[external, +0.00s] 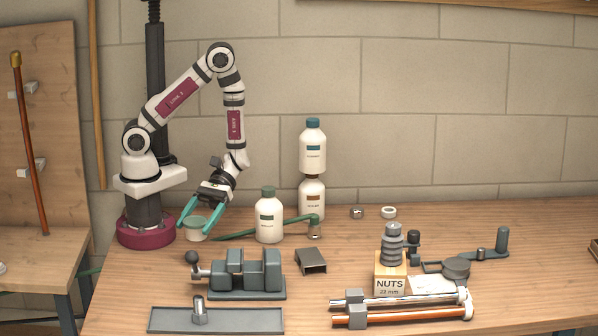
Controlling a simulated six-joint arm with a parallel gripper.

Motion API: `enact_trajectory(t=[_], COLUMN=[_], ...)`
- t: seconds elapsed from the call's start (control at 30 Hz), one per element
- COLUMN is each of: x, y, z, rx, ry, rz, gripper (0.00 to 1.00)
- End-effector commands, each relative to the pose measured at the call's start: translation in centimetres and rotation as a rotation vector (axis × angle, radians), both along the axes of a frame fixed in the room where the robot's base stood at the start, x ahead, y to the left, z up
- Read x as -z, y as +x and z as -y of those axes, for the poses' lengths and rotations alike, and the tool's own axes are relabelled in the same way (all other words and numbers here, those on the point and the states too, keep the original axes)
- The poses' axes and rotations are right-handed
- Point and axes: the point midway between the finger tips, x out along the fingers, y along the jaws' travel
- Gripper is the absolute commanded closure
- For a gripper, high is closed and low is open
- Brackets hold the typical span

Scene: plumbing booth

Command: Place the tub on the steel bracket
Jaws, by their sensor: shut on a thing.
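The tub (196,234) is small and white with a pale green top. It is at the left of the bench, in front of my arm's base. My gripper (196,228) points down with its teal fingers on either side of the tub, shut on it. Whether the tub touches the bench is hard to tell. The steel bracket (311,262) is a short grey channel piece. It lies on the bench near the middle, to the right of and nearer the camera than the tub. Its top is bare.
Two stacked bottles (312,170) rise behind. A grey vise (240,275) is left of the bracket. A NUTS box (390,286) with stacked grey pieces and pipes (400,311) are right.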

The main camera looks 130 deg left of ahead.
Motion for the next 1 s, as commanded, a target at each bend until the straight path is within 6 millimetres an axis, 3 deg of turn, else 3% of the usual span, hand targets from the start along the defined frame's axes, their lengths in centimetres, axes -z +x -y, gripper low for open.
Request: enact_trajectory(t=[0.27, 0.67, 1.0], x=[-2.7, -10.6, -10.0], y=[0.0, 0.0, 7.2], z=[0.0, 0.0, -1.9], rx=[0.001, 0.002, -0.225], ry=[0.002, 0.004, 0.0], rz=[0.004, 0.004, -0.001], gripper=[0.79, 0.79, 0.79])
